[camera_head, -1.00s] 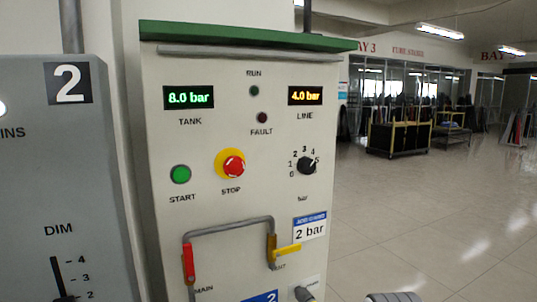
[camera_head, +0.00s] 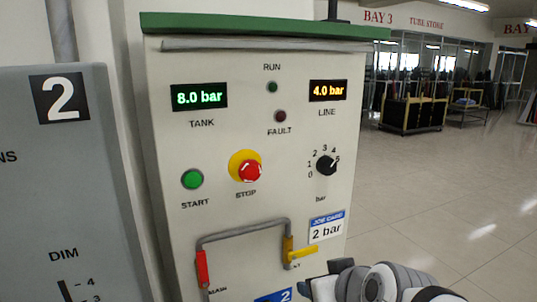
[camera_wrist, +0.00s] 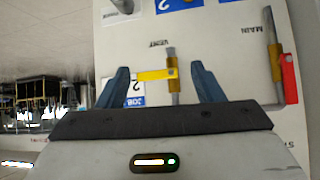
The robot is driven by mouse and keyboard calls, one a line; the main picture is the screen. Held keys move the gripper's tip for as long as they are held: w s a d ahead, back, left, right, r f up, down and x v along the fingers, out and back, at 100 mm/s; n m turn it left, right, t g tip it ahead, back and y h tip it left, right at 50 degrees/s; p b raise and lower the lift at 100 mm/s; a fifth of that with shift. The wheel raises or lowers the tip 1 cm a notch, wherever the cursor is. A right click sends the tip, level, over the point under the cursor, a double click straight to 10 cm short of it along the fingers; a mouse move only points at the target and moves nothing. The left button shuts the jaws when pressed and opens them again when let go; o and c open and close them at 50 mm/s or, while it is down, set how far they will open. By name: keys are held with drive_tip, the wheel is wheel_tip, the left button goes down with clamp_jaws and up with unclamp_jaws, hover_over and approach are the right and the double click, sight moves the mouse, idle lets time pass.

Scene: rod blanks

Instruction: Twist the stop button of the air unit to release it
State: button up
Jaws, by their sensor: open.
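The air unit (camera_head: 225,215) is a pale cabinet with a green top in the head view. Its stop button (camera_head: 250,171) is a red knob on a yellow collar, right of the green start button (camera_head: 193,180). The stop button is not seen in the wrist view. My gripper (camera_wrist: 160,67) is open and empty in the wrist view, its two blue fingers in front of the lower panel near the yellow vent lever (camera_wrist: 157,75). In the head view my arm is at the lower right, below and right of the stop button.
A pipe with the red-handled main valve (camera_head: 202,268) and the yellow vent lever (camera_head: 300,253) stands out from the panel below the button. A selector knob (camera_head: 326,165) is to the right. A grey cabinet (camera_head: 60,190) stands close at left. Open floor (camera_head: 440,190) lies right.

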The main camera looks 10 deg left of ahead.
drive_tip(key=a+r+n+t+y+p, duration=0.1)
drive_tip(key=a+r+t+y+p, duration=0.15)
drive_tip(key=a+r, duration=0.55)
drive_tip(key=n+t+y, duration=0.1)
drive_tip(key=t+y, duration=0.2)
drive_tip(key=t, duration=0.1)
approach(251, 172)
drive_tip(key=shift+x, duration=4.3)
drive_tip(key=shift+c, duration=0.3)
